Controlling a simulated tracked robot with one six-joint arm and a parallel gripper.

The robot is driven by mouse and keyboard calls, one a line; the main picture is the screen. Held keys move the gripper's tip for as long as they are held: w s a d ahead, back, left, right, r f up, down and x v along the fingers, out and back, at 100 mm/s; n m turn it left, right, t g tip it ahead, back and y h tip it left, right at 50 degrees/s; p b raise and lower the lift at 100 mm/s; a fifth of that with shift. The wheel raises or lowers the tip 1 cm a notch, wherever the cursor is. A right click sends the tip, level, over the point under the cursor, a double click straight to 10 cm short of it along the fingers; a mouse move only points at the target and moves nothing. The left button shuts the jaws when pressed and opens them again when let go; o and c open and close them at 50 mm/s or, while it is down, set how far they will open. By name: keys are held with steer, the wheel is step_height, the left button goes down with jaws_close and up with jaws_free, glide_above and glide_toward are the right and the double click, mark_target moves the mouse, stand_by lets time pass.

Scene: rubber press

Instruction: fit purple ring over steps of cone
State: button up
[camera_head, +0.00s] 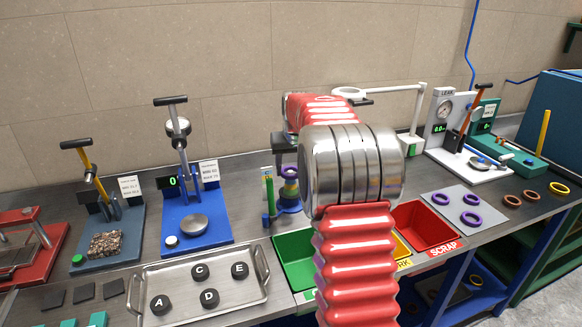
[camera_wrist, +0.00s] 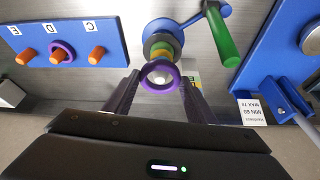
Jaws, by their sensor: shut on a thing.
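The purple ring (camera_wrist: 174,71) is gripped between the two dark fingers of my gripper (camera_wrist: 161,78) in the wrist view. A pale round tip shows through the ring's opening, so the ring is lined up with the cone's top. I cannot tell how far down the steps the ring sits.
A green handle (camera_wrist: 222,35) rises close beside the cone. A blue board (camera_wrist: 30,20) with orange pegs holds another purple ring (camera_wrist: 52,43). Several rings lie right of my arm, some on a grey mat (camera_head: 455,205). A green bin (camera_head: 290,250) and a red bin (camera_head: 425,228) sit in front.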

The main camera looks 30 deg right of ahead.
stand_by(0.3)
steer(key=o, duration=1.1)
steer(key=shift+o, duration=0.7)
steer(key=o, duration=0.3)
steer(key=shift+o, duration=0.2)
steer(key=shift+r, duration=0.1)
steer(key=shift+r, duration=3.05)
